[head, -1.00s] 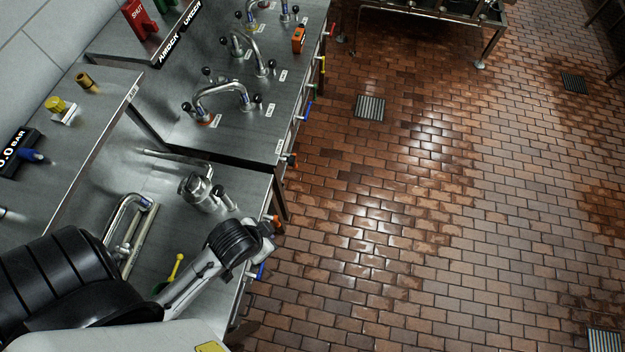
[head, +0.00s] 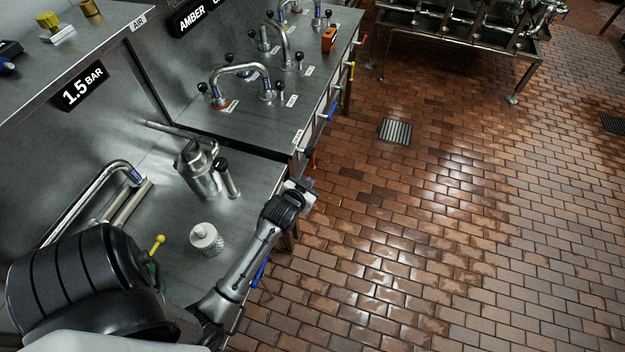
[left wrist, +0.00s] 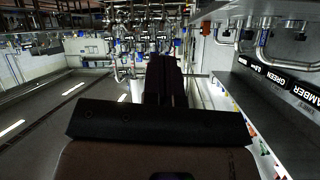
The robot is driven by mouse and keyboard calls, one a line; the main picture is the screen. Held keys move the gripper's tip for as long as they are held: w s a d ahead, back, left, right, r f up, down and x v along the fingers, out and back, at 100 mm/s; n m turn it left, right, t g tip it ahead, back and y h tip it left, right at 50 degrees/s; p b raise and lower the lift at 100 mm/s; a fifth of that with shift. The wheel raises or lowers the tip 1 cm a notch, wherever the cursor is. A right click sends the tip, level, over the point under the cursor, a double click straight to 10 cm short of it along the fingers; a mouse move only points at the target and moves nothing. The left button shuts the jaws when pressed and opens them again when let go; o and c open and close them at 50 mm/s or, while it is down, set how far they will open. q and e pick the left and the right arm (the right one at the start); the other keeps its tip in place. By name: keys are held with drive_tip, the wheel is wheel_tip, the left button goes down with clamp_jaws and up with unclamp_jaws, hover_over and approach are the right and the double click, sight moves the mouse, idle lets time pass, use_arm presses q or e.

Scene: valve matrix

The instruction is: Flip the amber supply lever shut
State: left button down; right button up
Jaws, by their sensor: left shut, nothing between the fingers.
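My left gripper (head: 300,187) is at the front edge of the steel counter in the head view, fingers shut and empty. In the left wrist view its dark fingers (left wrist: 165,80) are together. An orange lever (head: 313,160) hangs at the counter's front edge, just beyond the gripper; the two look close but apart. I cannot tell whether this is the amber supply lever, since the gripper hides part of the edge. A black sign (head: 190,14) reads AMBER on the back wall. My right gripper is not in view.
Blue (head: 332,111), yellow (head: 350,71) and red (head: 362,41) levers line the front edge farther on; another blue lever (head: 262,270) is nearer. A steel canister (head: 198,168) and a white-capped jar (head: 206,238) stand on the counter.

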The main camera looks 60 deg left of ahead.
use_arm(q)
drive_tip(key=w+a+f+n+y+b, duration=0.2)
drive_tip(key=a+f+b, duration=0.1)
drive_tip(key=f+b, duration=0.5)
drive_tip(key=w+a+f+n+t+y+b, duration=0.1)
drive_tip(key=a+f+n+y+b, duration=0.1)
drive_tip(key=f+b, duration=0.6)
drive_tip(key=w+a+f+n+y+b, duration=0.1)
drive_tip(key=w+a+f+y+b, duration=0.1)
drive_tip(key=f+b, duration=0.6)
drive_tip(key=shift+w+a+f+n+y, duration=0.4)
drive_tip(key=shift+a+f+y, duration=0.2)
drive_tip(key=shift+a+f, duration=0.9)
drive_tip(key=shift+d+f, duration=0.1)
